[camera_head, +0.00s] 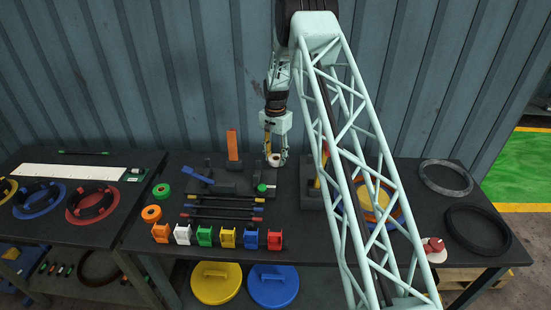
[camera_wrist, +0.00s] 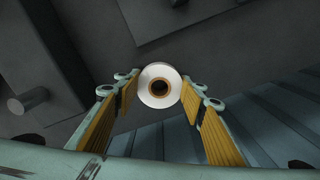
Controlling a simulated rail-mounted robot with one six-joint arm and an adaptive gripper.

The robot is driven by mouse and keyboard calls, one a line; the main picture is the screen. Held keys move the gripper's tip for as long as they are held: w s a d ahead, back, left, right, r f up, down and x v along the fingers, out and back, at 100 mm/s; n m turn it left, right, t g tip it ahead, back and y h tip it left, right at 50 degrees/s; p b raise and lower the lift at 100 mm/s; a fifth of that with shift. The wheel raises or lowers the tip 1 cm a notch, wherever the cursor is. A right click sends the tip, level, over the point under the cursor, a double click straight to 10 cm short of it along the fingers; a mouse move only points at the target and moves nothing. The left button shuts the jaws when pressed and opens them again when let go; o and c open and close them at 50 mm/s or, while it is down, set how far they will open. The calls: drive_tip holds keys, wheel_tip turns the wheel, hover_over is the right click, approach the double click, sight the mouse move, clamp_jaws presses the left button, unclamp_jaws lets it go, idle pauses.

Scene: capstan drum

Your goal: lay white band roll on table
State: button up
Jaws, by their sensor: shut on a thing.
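The white band roll (camera_head: 274,161) is small, with a brown core. My gripper (camera_head: 275,154) is shut on it above the back middle of the dark table (camera_head: 310,242). In the wrist view, the roll (camera_wrist: 148,89) sits between the two yellow-padded fingertips of my gripper (camera_wrist: 160,84), its round white face and core hole towards the camera. The height of the gap between roll and table is hard to tell.
A dark fixture with an orange upright (camera_head: 232,145) stands left of the roll. A green roll (camera_head: 161,190) and an orange roll (camera_head: 151,213) lie at the table's left. Coloured clips (camera_head: 228,236) line the front.

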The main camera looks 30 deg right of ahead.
drive_tip(key=shift+f, duration=0.1)
drive_tip(key=o, duration=0.8)
drive_tip(key=shift+o, duration=0.2)
wheel_tip(320, 180, up, 12)
idle(0.6)
idle(0.6)
